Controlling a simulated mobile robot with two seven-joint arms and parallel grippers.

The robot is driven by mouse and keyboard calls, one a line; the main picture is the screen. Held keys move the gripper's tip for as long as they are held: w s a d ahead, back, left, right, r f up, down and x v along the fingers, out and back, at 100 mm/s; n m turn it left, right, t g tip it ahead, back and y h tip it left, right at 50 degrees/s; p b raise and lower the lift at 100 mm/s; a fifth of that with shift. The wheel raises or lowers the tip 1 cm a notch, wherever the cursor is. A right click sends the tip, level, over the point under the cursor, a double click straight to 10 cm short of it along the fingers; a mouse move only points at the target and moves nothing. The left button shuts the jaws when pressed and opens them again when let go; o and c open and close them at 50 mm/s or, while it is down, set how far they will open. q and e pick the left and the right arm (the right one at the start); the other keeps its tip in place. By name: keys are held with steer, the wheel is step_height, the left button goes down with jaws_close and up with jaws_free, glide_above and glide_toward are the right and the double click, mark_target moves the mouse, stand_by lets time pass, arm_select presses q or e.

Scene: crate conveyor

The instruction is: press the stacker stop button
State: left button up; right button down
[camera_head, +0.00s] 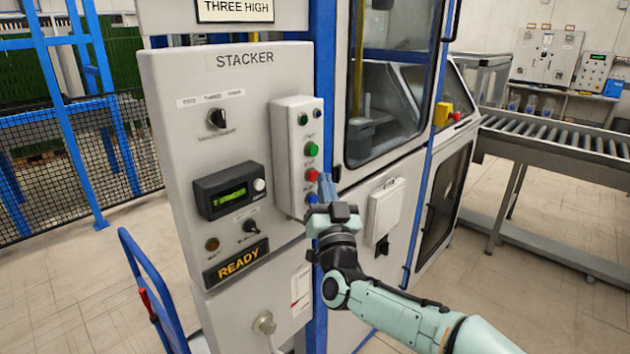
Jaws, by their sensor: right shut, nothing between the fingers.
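The stacker panel (240,90) is a pale grey cabinet face labelled STACKER. A narrow raised button box (284,150) on its right side carries a green button (311,149), a red button (312,175) below it, and a blue button (311,197) lowest. The red one looks like the stop button; its small label is unreadable. My right gripper (326,184) is shut and empty, its fingertips pointing up just right of the red button and overlapping its edge in the picture. I cannot tell whether they touch it. My left gripper is out of view.
The panel also holds a black selector knob (217,118), a green-lit display (230,191) and a READY sign (236,263). A grey cover box (386,208) sits right of my gripper. A roller conveyor (560,140) stands at right. A blue cart handle (150,270) stands at lower left.

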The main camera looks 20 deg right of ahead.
steer(key=shift+s+d, duration=0.15)
steer(key=shift+s, duration=0.15)
steer(key=shift+s+d+b, duration=0.3)
steer(key=shift+s+b, duration=0.45)
steer(key=shift+s, duration=0.05)
steer(key=shift+s+d+b, duration=0.35)
steer(key=shift+s+b, duration=0.4)
steer(key=shift+b, duration=0.05)
steer(key=shift+s+d+b, duration=0.3)
steer(key=shift+s+b, duration=0.45)
steer(key=shift+s, duration=0.05)
steer(key=shift+f, duration=0.1)
